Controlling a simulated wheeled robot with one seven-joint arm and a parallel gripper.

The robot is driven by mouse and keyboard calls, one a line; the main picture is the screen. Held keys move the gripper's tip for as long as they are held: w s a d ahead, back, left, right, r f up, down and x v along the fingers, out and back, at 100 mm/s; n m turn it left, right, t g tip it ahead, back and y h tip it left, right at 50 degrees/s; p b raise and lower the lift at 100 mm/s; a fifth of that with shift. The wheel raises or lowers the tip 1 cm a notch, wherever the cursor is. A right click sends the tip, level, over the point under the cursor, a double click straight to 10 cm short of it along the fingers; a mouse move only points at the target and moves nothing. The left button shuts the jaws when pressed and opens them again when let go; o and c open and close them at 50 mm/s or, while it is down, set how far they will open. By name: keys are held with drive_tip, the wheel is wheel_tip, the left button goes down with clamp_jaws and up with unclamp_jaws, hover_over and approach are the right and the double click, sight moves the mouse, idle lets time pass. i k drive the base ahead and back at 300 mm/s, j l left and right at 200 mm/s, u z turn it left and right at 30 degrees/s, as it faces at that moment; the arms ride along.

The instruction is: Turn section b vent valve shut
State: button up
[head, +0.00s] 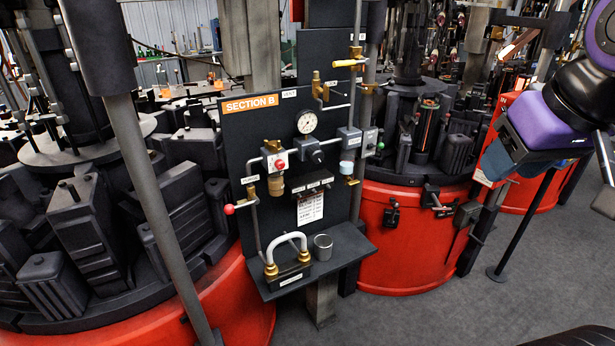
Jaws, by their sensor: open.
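The dark panel (240,150) with an orange SECTION B sign (250,103) stands left of centre in the head view. A small white label that seems to read VENT (289,94) is at its top. The lever's exact angle is hard to make out. My gripper (604,178) is at the right edge, partly cut off by the frame. It is open, with nothing seen between its fingers, and far from the panel.
The panel also carries a gauge (307,122), a red-knobbed valve (280,164) and a yellow-handled valve (348,63). Its shelf (345,245) holds a white hooped fitting (287,240) and a grey cup (323,247). Red-based mould machines (410,240) flank it.

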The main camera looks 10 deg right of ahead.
sight(325, 91)
drive_tip(key=i+j+z, duration=0.15)
drive_tip(key=z, duration=0.35)
drive_tip(key=i+j+z, duration=0.25)
drive_tip(key=z, duration=0.25)
drive_tip(key=i+j, duration=0.05)
drive_tip(key=i, duration=0.05)
